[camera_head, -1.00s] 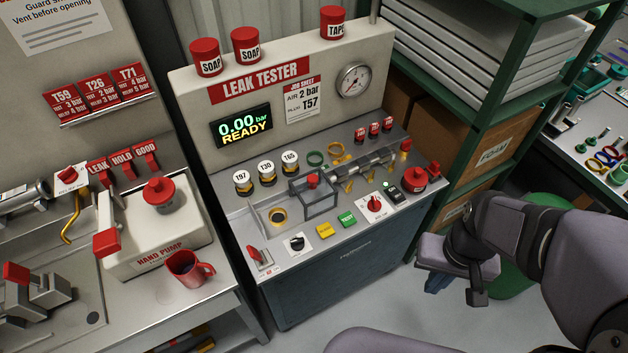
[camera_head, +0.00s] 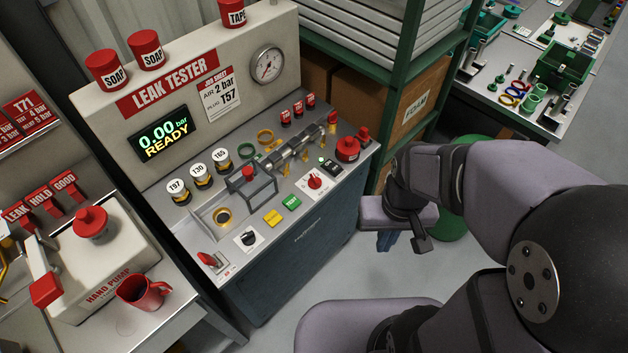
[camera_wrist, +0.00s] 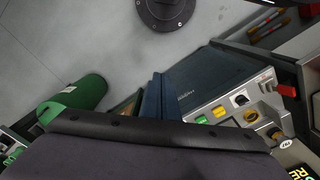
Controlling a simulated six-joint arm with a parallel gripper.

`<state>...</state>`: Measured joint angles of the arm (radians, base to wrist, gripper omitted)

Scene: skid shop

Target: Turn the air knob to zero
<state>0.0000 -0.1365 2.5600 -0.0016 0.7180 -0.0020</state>
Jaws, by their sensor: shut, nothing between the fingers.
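The leak tester (camera_head: 185,105) has two knobs on white plates on its sloping panel: a black knob (camera_head: 248,238) near the front left and a red knob (camera_head: 314,181) further right. Their labels are too small to read, so I cannot tell which one is for air. The black knob also shows in the wrist view (camera_wrist: 240,100). The display (camera_head: 163,134) reads 0.00 bar READY. My gripper (camera_head: 385,243) is shut and empty, hanging in front of the tester's right side, apart from both knobs. Its blue fingers show in the wrist view (camera_wrist: 157,97).
Yellow (camera_head: 272,218) and green (camera_head: 291,202) buttons lie between the knobs. A red lever (camera_head: 207,259) is at the front left, a red mushroom button (camera_head: 347,149) at the right. A green bin (camera_head: 456,222) is behind my gripper. Floor in front is clear.

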